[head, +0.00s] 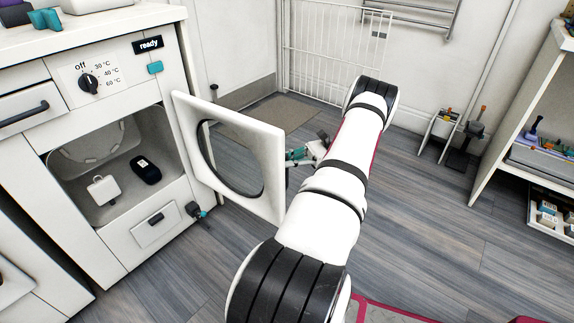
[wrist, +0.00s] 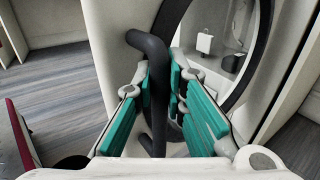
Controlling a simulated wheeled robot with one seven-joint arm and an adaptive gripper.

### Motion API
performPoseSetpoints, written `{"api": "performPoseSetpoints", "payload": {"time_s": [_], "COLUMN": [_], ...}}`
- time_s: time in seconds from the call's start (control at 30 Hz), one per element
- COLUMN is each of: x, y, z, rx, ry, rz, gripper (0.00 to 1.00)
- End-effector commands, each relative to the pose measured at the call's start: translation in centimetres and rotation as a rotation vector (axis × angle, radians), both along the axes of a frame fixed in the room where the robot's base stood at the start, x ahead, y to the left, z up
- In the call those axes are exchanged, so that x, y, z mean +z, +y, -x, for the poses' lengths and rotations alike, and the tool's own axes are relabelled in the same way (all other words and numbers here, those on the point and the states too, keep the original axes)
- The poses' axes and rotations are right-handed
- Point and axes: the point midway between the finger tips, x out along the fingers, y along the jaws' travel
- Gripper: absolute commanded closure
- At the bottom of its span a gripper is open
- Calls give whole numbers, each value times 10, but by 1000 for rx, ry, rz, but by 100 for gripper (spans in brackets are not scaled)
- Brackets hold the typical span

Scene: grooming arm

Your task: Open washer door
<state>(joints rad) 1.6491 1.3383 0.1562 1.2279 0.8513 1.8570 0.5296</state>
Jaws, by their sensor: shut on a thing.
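The washer door (head: 268,155) is a white square panel with a round window in a dark ring. It stands swung wide out from the washer front in the head view. The washer drum opening (head: 120,150) is exposed. My gripper (head: 305,153) is at the door's outer face, partly hidden behind the door edge in the head view. In the wrist view its teal fingers (wrist: 168,100) are shut on the dark door handle (wrist: 150,50), a curved bar that passes between them. The door's dark window ring (wrist: 258,50) is just to the right of the handle.
Inside the washer lie a white tag-like item (head: 103,190) and a black item (head: 145,169). A control panel with a dial (head: 89,84) and a "ready" display (head: 148,44) is above. A shelf unit (head: 535,120) stands at the right. Floor right of my arm is mostly clear.

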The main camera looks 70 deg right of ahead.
Motion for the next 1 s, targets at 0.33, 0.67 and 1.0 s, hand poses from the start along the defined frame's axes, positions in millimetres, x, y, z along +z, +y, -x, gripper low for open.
{"api": "performPoseSetpoints", "payload": {"time_s": [0.33, 0.67, 1.0], "x": [-2, -1, -2], "y": [0, 0, -11], "z": [6, 3, 14], "rx": [6, 6, 3], "ry": [9, 5, 3], "rz": [-3, -1, 1], "gripper": [100, 67, 67]}}
